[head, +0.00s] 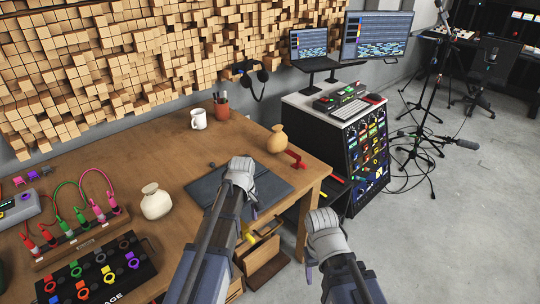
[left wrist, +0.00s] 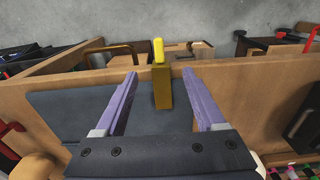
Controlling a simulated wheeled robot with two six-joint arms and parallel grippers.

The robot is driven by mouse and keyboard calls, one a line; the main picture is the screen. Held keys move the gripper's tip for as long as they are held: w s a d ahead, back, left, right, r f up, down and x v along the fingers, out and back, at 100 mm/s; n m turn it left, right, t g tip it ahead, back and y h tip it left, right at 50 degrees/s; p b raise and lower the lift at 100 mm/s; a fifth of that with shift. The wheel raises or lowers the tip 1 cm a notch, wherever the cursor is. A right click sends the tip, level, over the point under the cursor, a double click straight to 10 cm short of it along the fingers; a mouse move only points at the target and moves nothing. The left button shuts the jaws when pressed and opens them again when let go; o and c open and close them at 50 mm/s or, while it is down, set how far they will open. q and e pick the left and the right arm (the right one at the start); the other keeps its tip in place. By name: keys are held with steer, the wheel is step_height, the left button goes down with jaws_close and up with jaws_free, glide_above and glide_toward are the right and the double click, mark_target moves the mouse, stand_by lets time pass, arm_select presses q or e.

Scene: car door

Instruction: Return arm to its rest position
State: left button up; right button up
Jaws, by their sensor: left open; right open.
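My left gripper (head: 253,212) hangs over the front right part of the desk, above the dark desk mat (head: 205,187). In the left wrist view, the two purple fingers of my left gripper (left wrist: 160,84) are spread apart with nothing held between them. Beyond them a brown upright block (left wrist: 162,90) with a yellow top (left wrist: 158,50) shows near the desk edge. My right gripper (head: 309,272) is right of the desk over the floor, pointing down. Its fingers are mostly hidden by its wrist, and I see nothing held in it.
Open drawers (head: 264,254) stick out below the wooden desk (head: 128,148). A tan vase (head: 278,140), a red piece (head: 297,161), a white vase (head: 156,203) and a mug (head: 198,119) stand on it. A rack (head: 365,155) stands right. Floor at lower right is clear.

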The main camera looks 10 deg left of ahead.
arm_select(q)
steer(key=s+d+r+m+p, duration=0.2)
steer(key=s+d+m, duration=0.4)
steer(key=s+m, duration=0.1)
steer(key=s+d+r+m+y+p, duration=0.1)
steer(key=s+d+r+m+p, duration=0.2)
steer(key=s+d+m, duration=0.3)
steer(key=s+m, duration=0.1)
steer(key=s, duration=0.2)
steer(key=shift+d, duration=0.25)
